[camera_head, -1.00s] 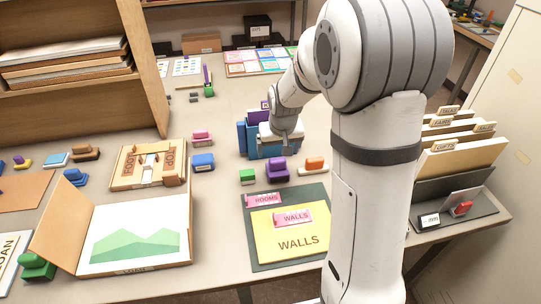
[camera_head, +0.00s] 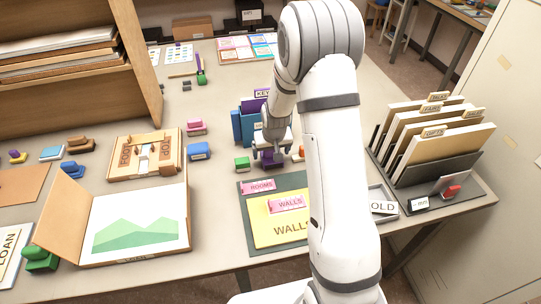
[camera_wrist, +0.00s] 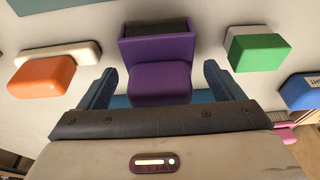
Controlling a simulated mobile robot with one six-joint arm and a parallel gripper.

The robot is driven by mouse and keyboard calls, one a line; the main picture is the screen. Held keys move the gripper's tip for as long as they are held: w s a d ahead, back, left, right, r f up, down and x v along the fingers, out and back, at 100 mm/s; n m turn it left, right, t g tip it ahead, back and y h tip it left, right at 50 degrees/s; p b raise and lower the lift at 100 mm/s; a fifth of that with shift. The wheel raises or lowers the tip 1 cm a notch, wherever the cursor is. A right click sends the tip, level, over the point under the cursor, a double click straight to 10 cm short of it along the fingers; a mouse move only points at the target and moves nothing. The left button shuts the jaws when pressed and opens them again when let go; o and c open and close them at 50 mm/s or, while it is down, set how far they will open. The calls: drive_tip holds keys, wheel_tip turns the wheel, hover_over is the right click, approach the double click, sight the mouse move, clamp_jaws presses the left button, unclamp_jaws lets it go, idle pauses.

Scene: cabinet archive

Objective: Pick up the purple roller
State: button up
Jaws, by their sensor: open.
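The purple roller (camera_head: 271,157) is a blocky purple piece on the table, behind the dark green mat. In the wrist view the purple roller (camera_wrist: 158,62) shows a box-like part with a dark top and a rounded block nearer my gripper. My gripper (camera_head: 268,148) is directly above and behind it in the head view. In the wrist view my gripper (camera_wrist: 158,88) is open, with one blue finger on each side of the rounded purple block. I see gaps between the fingers and the block, and cannot tell the exact height.
A green block (camera_wrist: 257,50) and an orange block on a white base (camera_wrist: 42,76) flank the roller. A blue block (camera_wrist: 302,92) lies farther right there. Blue upright folders (camera_head: 237,126) stand close beside my gripper. The mat (camera_head: 246,235) holds a yellow WALLS folder (camera_head: 268,232).

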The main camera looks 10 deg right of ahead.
drive_tip(key=c, duration=1.2)
drive_tip(key=shift+o, duration=0.2)
wheel_tip(320, 180, up, 10)
drive_tip(key=shift+b, duration=1.15)
drive_tip(key=o, duration=0.4)
drive_tip(key=shift+c, duration=1.1)
